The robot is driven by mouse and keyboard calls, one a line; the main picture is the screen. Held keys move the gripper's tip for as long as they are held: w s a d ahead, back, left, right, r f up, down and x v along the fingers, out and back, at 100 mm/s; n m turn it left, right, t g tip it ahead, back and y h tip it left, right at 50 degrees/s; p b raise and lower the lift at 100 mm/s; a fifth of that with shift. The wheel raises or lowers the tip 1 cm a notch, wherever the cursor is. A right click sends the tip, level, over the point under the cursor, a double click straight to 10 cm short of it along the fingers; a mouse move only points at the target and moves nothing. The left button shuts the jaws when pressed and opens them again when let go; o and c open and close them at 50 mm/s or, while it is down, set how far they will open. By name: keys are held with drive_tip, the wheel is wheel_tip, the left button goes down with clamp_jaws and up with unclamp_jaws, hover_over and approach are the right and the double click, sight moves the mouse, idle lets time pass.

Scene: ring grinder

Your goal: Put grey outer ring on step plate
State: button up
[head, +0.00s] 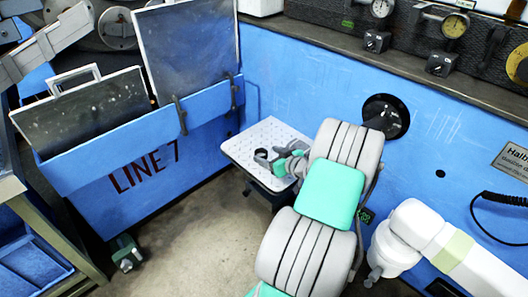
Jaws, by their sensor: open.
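The step plate (257,139) is a pale, perforated square plate low against the blue machine, near the middle of the head view. I cannot tell whether a finger touches the ring.
A blue bin marked LINE 7 (150,150) holding dark panels stands at the left. The blue machine front (310,85) with a black knob (385,115) rises behind. A green-framed rack (50,235) stands at the lower left. Bare floor (195,225) lies before the plate.

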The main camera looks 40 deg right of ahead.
drive_tip(key=p+v, duration=0.1)
drive_tip(key=v, duration=0.7)
drive_tip(key=shift+s+r+p, duration=0.15)
drive_tip(key=shift+s+p, duration=0.1)
drive_tip(key=shift+p, duration=0.05)
drive_tip(key=w+a+r+n+g+y, duration=0.15)
drive_tip(key=a+g, duration=0.25)
drive_tip(key=a, duration=0.8)
drive_tip(key=w+a+n+g+y, duration=0.1)
drive_tip(key=w+a+g+y, duration=0.15)
drive_tip(key=a, duration=0.95)
drive_tip(key=s+a+r+m+g+h, duration=0.2)
drive_tip(key=s+a+r+g+h, duration=0.1)
drive_tip(key=s+a, duration=0.8)
drive_tip(key=shift+s+a+r+g, duration=0.4)
drive_tip(key=shift+r+g, duration=0.3)
drive_tip(key=shift+g, duration=0.35)
